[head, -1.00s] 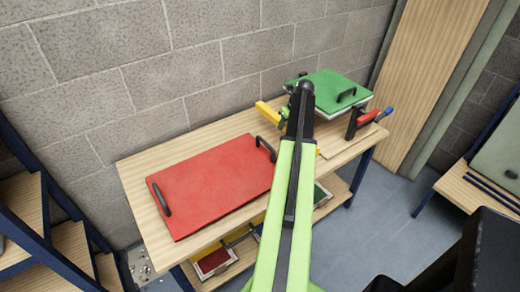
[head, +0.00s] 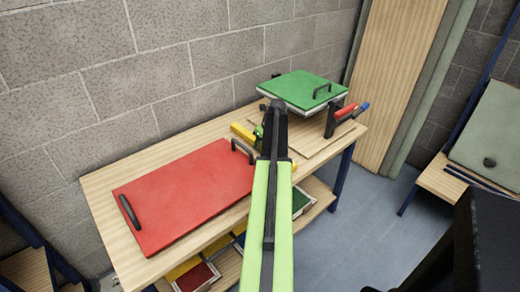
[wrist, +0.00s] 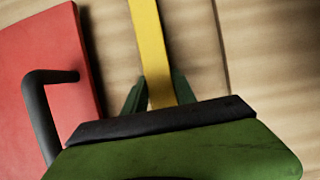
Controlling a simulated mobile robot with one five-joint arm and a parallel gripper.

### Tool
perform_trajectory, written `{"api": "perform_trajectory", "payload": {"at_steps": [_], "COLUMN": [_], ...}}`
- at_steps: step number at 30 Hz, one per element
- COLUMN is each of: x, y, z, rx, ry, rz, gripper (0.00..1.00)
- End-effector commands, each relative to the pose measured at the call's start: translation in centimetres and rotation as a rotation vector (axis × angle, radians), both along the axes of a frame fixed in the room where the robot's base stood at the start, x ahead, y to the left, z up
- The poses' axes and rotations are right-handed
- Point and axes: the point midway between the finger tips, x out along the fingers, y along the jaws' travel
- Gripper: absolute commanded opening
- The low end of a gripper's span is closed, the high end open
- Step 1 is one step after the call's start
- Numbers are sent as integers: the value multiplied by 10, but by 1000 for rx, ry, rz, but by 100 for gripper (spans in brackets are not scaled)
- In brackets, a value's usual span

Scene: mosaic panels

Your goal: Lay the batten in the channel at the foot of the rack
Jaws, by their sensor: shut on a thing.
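The batten is a plain yellow bar. In the head view its left end (head: 242,133) shows beside my arm, and a small bit shows on the arm's right; my arm hides its middle. In the wrist view the batten (wrist: 146,40) runs up between the dark green fingers of my gripper (wrist: 159,90), which is shut on it. The gripper is over the workbench (head: 105,195), mostly hidden behind my arm in the head view. I cannot tell its height above the bench. The rack (head: 432,180) stands at the far right, with dark parallel strips (head: 470,178), apparently the channel, along its wooden foot.
A red panel (head: 185,195) with black handles lies on the bench, left of my gripper. A green panel (head: 305,88) and a red-handled clamp (head: 344,112) are at the bench's back right. A grey-green panel (head: 490,135) leans on the rack. Grey floor (head: 345,225) lies clear between.

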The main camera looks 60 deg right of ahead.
Motion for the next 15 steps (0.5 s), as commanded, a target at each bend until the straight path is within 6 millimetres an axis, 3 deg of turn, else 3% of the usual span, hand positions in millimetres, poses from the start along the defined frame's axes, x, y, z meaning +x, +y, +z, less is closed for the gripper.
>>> {"api": "perform_trajectory", "payload": {"at_steps": [7,8,12,15], "x": [0,0,-1,-1], "y": [0,0,0,0], "z": [-2,-2,-1,-1], "rx": [0,0,0,0], "ry": [0,0,0,0], "rz": [0,0,-1,-1], "gripper": [0,34,52,54]}}
